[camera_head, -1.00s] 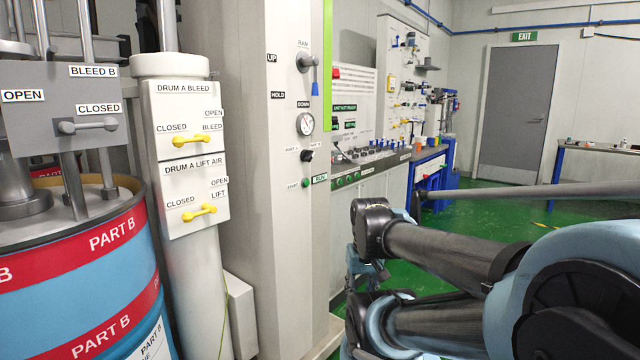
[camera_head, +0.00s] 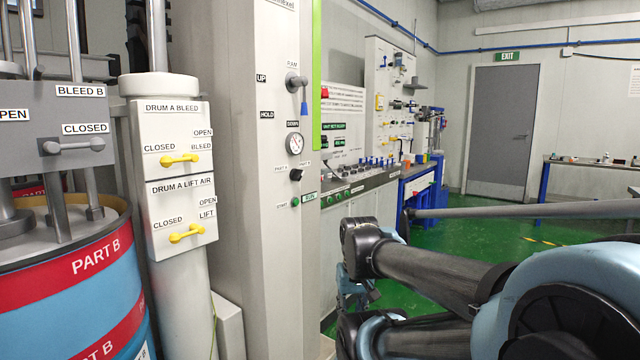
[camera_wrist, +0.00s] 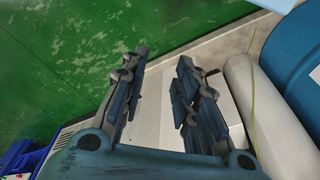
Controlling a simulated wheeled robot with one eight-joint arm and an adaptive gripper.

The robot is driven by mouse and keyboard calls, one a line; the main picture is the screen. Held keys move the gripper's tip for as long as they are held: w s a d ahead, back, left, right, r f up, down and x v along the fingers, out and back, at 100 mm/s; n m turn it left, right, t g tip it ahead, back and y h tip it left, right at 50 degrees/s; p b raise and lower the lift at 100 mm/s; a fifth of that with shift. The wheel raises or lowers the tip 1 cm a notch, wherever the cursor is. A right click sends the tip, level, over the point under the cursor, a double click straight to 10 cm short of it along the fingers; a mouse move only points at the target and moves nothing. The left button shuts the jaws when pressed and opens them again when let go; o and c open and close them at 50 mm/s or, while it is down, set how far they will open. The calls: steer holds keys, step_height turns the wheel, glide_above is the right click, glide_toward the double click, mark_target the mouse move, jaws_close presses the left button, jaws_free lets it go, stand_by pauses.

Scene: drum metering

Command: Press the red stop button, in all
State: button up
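A small red part (camera_head: 324,91), which looks like a red button, shows at the upper left of the white wall panel, just past the green edge of the tall grey cabinet (camera_head: 262,190). It is too small and partly hidden to be sure. My gripper (camera_wrist: 163,62) is open and empty in the wrist view, its two dark fingers apart over the pale cabinet base and green floor. In the head view my gripper (camera_head: 355,290) hangs low, right of the cabinet and well below the red part; its fingers are unclear there.
The cabinet front carries a blue-handled lever (camera_head: 303,92), a gauge (camera_head: 295,144), a black knob (camera_head: 296,175) and a green button (camera_head: 295,202). A bench with several small controls (camera_head: 350,185) runs behind. A Part B drum (camera_head: 70,300) stands left. Green floor (camera_head: 460,235) is open at right.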

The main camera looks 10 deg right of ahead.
jaws_close()
stand_by(1.0)
